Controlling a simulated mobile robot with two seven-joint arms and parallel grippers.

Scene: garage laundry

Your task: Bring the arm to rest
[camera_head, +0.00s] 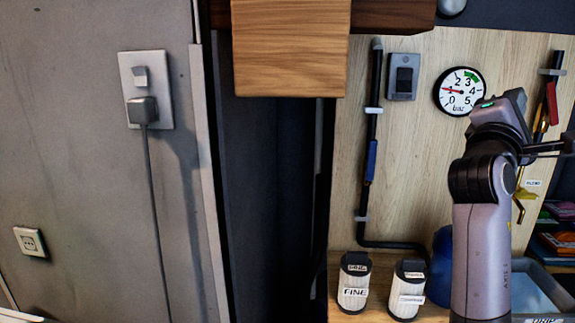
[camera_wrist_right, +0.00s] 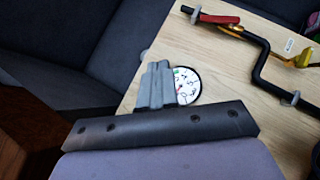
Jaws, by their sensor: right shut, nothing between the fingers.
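My right arm (camera_head: 480,240) rises from the bottom at the right side of the head view, in front of the wooden panel. Its wrist end is bent over to the right, near the picture's right edge, where the gripper is hard to make out. In the right wrist view my right gripper (camera_wrist_right: 157,70) shows as grey fingers held together, shut and empty. They overlap part of the round gauge (camera_wrist_right: 188,86) in that picture. The gauge also shows in the head view (camera_head: 460,91), left of and above the wrist. My left gripper is in neither view.
Two labelled canisters, one marked FINE (camera_head: 354,285) and another (camera_head: 407,290), stand on the wooden shelf. A black pipe (camera_head: 371,140) and a switch (camera_head: 403,77) are on the panel. A grey tray (camera_head: 535,295) sits low right. A plugged-in outlet (camera_head: 146,90) is left.

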